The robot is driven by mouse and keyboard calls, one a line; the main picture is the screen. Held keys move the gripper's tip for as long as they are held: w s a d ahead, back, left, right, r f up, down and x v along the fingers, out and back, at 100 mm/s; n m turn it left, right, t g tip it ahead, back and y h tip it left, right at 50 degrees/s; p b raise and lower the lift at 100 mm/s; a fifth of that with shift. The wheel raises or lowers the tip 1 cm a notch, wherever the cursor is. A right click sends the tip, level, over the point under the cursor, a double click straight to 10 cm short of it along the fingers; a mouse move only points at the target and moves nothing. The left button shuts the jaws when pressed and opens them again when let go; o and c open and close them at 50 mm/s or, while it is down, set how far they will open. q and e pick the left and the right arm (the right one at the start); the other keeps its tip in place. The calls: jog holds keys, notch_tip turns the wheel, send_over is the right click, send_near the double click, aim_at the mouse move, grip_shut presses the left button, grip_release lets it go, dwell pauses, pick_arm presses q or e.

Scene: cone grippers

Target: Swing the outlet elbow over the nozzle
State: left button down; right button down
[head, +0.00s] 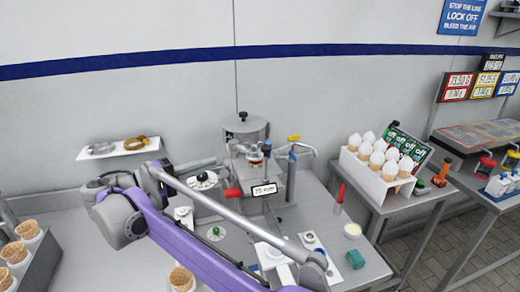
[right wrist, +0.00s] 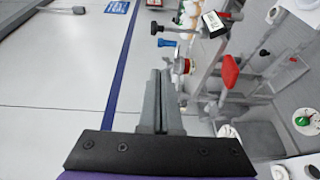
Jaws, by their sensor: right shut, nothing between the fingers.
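A grey dispensing machine (head: 243,130) with a round top stands at the back of the bench. On its right is an upright pipe with a blue part (head: 292,155) and a yellow top (head: 293,139). I cannot tell which piece is the outlet elbow or the nozzle. My left gripper is not in view.
A red handle (head: 233,193) and a display (head: 264,189) stick out at the machine's front. A wall shelf (head: 118,150) is at the left. A white cone box (head: 375,185) stands at the right. Cones (head: 28,229) stand at the left edge. My purple arm covers the bench front.

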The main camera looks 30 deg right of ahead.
aim_at(251, 147)
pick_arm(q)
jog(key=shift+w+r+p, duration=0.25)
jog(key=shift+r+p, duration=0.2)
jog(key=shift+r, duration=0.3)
pick_arm(e)
jog(key=d, duration=0.5)
jog(key=w+d, duration=0.1)
jog(key=d, duration=0.3)
jog(key=d+f, duration=0.1)
jog(key=d, duration=0.4)
jog(key=shift+w+d, duration=0.2)
jog(key=shift+d, duration=0.1)
jog(key=shift+d+r+g+p, duration=0.3)
jog(key=shift+d+p, duration=0.15)
jog(key=shift+d, duration=0.5)
jog(key=shift+w+a+f, duration=0.1)
jog(key=shift+w+f, duration=0.05)
jog(key=shift+f, duration=0.05)
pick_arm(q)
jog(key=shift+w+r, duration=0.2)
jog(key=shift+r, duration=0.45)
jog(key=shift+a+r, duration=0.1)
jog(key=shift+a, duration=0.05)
pick_arm(e)
jog(key=shift+a, duration=0.1)
